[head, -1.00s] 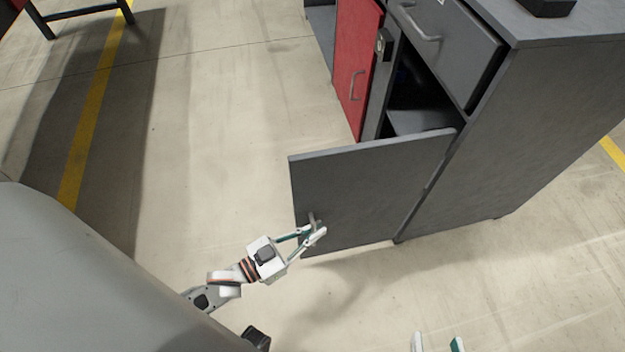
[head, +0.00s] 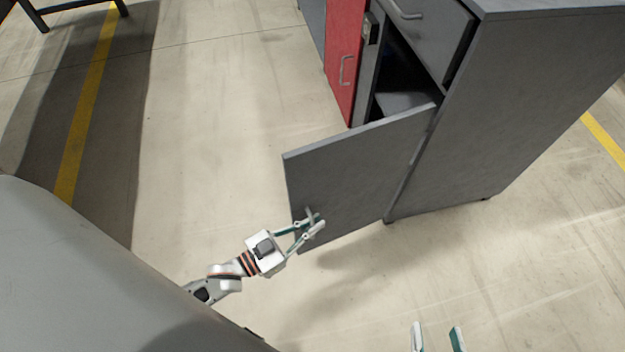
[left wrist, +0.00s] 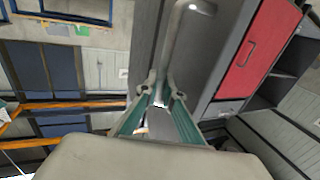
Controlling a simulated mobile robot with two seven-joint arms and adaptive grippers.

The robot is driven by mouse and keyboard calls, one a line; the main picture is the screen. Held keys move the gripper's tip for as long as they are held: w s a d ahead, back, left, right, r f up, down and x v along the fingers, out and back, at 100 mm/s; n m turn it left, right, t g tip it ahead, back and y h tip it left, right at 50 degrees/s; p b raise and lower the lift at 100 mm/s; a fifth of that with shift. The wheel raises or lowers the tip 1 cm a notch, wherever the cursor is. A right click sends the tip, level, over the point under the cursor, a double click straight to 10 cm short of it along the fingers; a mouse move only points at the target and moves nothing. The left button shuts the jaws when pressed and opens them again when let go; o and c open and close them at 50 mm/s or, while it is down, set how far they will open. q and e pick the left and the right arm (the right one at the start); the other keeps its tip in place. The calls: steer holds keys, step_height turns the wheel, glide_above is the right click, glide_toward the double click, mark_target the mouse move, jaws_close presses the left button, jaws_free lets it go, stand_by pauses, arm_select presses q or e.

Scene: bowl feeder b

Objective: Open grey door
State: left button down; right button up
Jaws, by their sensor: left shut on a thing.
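The grey door (head: 355,175) stands swung wide open from the grey cabinet (head: 520,110), with the dark inside (head: 405,85) showing behind it. My left gripper (head: 314,224) is at the handle near the door's free lower corner and is shut on it. In the left wrist view the handle (left wrist: 185,35) is a grey bar running up from between the fingers (left wrist: 160,105). My right gripper (head: 437,338) shows only as two fingertips at the bottom edge, spread apart, with nothing seen between them.
A red door (head: 344,60) with its own handle is left of the opening. A grey drawer (head: 425,30) sits above the opening. The concrete floor (head: 220,130) left of and in front of the door is clear. A dark table frame (head: 75,10) stands far left.

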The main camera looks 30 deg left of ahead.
stand_by(0.3)
arm_select(q)
steer(key=c, duration=2.5)
jaws_free()
steer(key=v, duration=1.2)
steer(key=shift+s, duration=0.1)
steer(key=shift+a, duration=0.1)
